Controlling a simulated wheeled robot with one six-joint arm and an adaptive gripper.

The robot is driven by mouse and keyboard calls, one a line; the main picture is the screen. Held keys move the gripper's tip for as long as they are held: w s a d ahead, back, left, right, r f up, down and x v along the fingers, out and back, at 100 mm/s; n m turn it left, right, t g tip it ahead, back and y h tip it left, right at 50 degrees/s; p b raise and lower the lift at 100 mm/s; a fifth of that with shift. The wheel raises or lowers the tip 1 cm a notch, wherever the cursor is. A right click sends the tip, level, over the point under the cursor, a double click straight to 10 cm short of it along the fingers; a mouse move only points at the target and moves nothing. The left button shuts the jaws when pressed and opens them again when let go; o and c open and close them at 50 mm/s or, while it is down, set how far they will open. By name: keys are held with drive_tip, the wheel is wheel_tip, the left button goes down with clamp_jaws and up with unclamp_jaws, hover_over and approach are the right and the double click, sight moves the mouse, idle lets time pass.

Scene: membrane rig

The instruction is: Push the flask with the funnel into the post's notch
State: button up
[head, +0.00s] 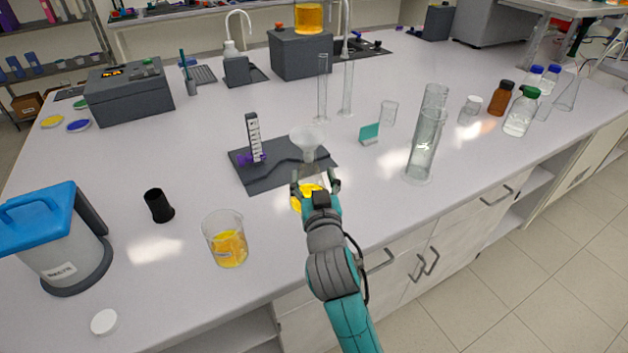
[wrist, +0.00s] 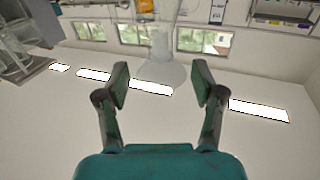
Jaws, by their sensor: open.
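A clear funnel (head: 305,139) sits upright on the glass flask, whose yellow liquid (head: 304,197) shows just left of my gripper. The flask is near the front right edge of the dark grey base (head: 265,180); my gripper hides much of it. The dark post (head: 253,135) with a white scale and purple piece stands on the base, left of the funnel and apart from it. I cannot make out the notch. My gripper (head: 316,182) is open at the flask. In the upside-down wrist view, the funnel (wrist: 160,73) shows between and beyond the fingertips (wrist: 160,88).
A beaker of yellow liquid (head: 228,245) and a black cup (head: 158,206) stand to the left. A teal block (head: 370,134) and tall glass cylinders (head: 424,150) stand to the right. The bench's front edge runs beneath my arm.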

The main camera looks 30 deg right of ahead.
sight(309, 159)
drive_tip(key=x, duration=0.9)
drive_tip(key=shift+s, duration=0.1)
clamp_jaws()
